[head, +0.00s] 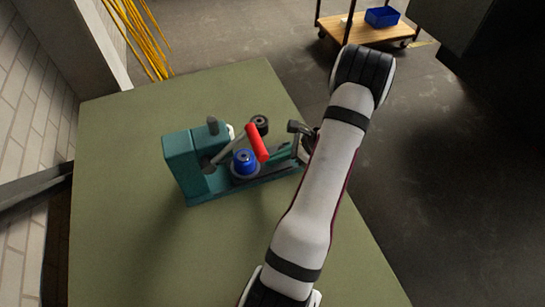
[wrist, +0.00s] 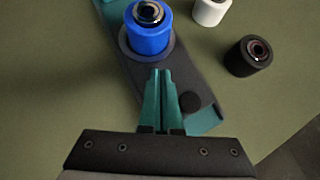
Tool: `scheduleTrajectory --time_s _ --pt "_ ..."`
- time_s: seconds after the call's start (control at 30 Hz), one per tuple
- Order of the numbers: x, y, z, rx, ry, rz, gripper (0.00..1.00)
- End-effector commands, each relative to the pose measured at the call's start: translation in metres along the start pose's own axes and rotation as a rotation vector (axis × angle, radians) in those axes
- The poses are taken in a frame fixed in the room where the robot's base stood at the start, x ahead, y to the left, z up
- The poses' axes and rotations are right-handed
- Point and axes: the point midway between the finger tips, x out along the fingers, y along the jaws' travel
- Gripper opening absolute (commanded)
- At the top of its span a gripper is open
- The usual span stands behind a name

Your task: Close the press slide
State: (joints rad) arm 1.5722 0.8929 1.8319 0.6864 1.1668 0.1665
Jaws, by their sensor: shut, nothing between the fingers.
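The teal press (head: 187,167) stands on the green table, with a lever ending in a red handle (head: 257,143). A blue cylinder (head: 244,162) stands upright on its dark base. In the wrist view, the blue cylinder (wrist: 149,30) rests on a round dark seat on the press base (wrist: 118,68). My gripper (wrist: 163,73) is shut and empty, its teal fingertips close to the near side of the seat; I cannot tell whether they touch it. A small dark round knob (wrist: 190,103) lies just right of the fingers. My arm partly hides the press's right end in the head view.
A black cylinder (wrist: 248,55) and a white cylinder (wrist: 211,10) stand beside the press. The green table (head: 120,240) is clear to the left and front. A wooden cart (head: 365,30) with a blue bin (head: 382,17) is far behind.

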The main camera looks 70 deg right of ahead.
Motion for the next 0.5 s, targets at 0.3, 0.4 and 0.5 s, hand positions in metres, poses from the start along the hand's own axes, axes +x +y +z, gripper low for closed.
scheduleTrajectory --time_s 0.3,0.4,0.5 --pt "0.003 0.000 0.003 0.000 0.000 0.000 0.00" --pt "0.004 0.001 0.004 -0.001 0.000 0.001 0.00" --pt "0.013 0.008 0.013 -0.001 -0.003 0.003 0.00"
